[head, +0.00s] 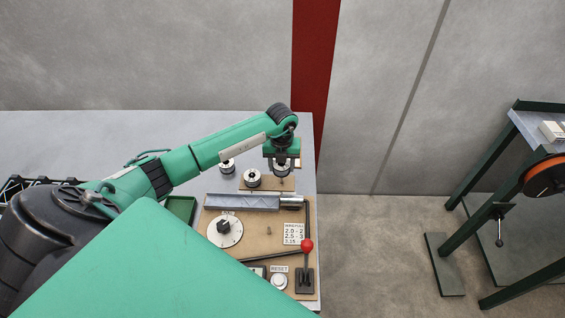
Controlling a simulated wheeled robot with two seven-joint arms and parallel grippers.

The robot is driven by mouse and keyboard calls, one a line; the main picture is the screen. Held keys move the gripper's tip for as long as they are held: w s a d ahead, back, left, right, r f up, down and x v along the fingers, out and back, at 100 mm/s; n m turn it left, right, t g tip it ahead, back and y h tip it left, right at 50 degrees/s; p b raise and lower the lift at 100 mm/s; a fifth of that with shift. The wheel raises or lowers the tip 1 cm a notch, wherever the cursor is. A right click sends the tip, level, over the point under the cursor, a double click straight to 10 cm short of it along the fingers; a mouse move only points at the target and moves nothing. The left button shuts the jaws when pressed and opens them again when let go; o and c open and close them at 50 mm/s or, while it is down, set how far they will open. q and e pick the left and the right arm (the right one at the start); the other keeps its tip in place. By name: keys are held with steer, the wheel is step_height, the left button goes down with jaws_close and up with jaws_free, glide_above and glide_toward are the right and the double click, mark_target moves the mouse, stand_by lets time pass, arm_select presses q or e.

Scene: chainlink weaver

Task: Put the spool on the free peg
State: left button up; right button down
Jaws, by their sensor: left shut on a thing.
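My left gripper (282,162) reaches in from the left and points down over the back right of the table. It is shut on a small silver-and-black spool (281,170), partly hidden by the gripper. Two similar spools stand to its left: one in the middle (252,179) and one further left (227,166). They stand at a small tan board (268,186). I see no bare peg; one may be hidden behind the gripper. I cannot tell whether the held spool touches a peg or the board. My right gripper is not in view.
In front of the spools lies a panel (262,245) with a grey trough (243,202), a dial (224,230), a red-knobbed lever (307,246) and a reset button (279,281). A green tray (181,208) is left. A dark green rack (490,190) stands apart at right.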

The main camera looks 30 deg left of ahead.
arm_select(q)
steer(key=shift+f+b, duration=1.9)
steer(key=shift+f, duration=1.1)
steer(key=o, duration=1.2)
steer(key=shift+o, duration=0.2)
step_height(320, 180, up, 14)
steer(key=b, duration=0.4)
steer(key=shift+f, duration=0.15)
